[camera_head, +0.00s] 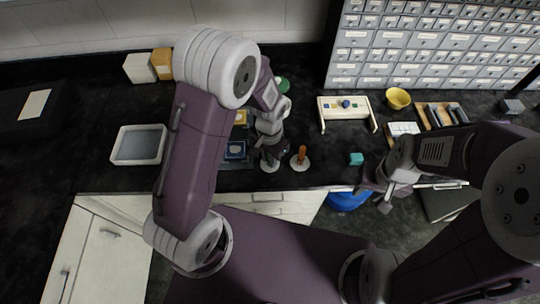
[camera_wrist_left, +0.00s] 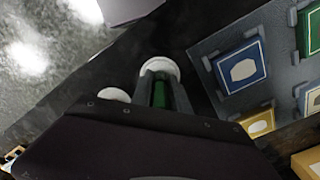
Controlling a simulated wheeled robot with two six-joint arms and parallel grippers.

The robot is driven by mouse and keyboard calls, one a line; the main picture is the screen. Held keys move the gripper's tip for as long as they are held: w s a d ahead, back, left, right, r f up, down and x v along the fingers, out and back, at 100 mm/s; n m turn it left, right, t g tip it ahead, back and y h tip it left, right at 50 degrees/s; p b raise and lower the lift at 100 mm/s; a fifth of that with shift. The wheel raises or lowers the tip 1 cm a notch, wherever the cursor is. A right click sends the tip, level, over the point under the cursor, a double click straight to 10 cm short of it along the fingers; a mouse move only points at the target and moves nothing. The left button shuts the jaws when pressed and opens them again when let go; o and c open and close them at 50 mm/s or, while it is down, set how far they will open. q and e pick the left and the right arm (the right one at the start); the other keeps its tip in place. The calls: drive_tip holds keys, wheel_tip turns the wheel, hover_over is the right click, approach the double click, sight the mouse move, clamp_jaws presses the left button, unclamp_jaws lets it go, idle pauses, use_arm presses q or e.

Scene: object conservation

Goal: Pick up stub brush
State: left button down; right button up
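A green upright piece (camera_wrist_left: 160,95), perhaps the stub brush handle, stands between the fingers of my left gripper (camera_wrist_left: 165,92) in the left wrist view, over a white round base (camera_wrist_left: 160,66). The fingers are parted around it; whether they press on it is unclear. In the head view my left gripper (camera_head: 270,153) is low over a white disc (camera_head: 270,167) at the counter's front, and hides the green piece. An orange-brown upright handle (camera_head: 302,154) on another white disc stands just right of it. My right gripper (camera_head: 378,193) is open and empty beyond the counter's front edge.
A dark tray with coloured tiles (camera_head: 235,151) lies left of my left gripper. A teal cube (camera_head: 356,159) lies to the right. A white rack (camera_head: 345,113), yellow bowl (camera_head: 398,98) and drawer cabinet (camera_head: 420,45) are behind. A grey-white tray (camera_head: 138,145) sits at left.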

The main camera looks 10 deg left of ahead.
use_arm(q)
wheel_tip(320, 180, up, 10)
idle(0.6)
idle(0.5)
